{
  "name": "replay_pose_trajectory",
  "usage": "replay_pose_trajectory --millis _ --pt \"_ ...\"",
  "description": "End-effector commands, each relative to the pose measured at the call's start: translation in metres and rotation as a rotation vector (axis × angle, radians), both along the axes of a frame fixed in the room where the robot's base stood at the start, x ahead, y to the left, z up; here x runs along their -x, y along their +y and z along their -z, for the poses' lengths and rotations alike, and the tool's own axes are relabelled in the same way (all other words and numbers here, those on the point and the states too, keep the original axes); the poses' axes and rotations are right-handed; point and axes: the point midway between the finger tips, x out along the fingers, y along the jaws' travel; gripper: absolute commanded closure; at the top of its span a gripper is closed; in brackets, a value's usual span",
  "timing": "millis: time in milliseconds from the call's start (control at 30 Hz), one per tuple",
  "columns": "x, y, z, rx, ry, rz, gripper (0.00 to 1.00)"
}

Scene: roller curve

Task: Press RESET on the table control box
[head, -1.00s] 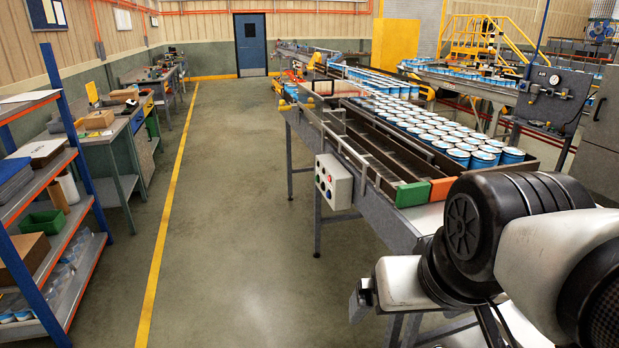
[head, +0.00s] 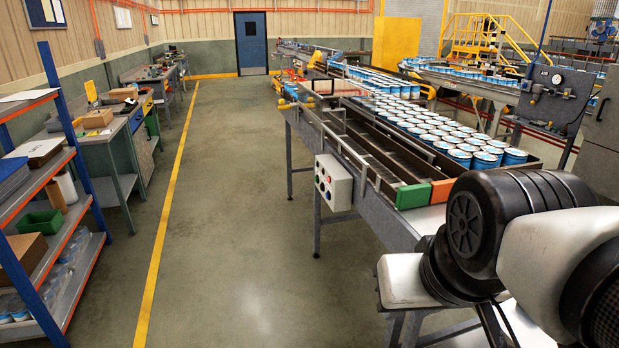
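The control box (head: 334,183) is a light grey box fixed to the near left side of the conveyor table. Its left face carries several small coloured buttons, with red, green and blue ones among them. The lettering is too small to read, so I cannot tell which is RESET. My arm, with black joints and white links, fills the lower right of the head view, right of and nearer than the box. My gripper is not in view. Nothing touches the box.
The conveyor table (head: 398,234) carries many blue cans (head: 486,160) behind green and orange end blocks. A shelf rack (head: 84,150) and workbenches (head: 120,138) line the left. The floor (head: 240,220) between them is clear, with a yellow line along it.

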Motion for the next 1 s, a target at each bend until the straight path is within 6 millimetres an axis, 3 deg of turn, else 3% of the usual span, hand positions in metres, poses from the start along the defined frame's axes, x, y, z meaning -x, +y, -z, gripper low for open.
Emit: replay_pose_trajectory --millis 33,133,1000 --pt "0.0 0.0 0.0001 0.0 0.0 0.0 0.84" --pt "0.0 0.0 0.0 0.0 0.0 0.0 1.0" --pt "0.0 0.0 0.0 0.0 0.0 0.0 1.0"
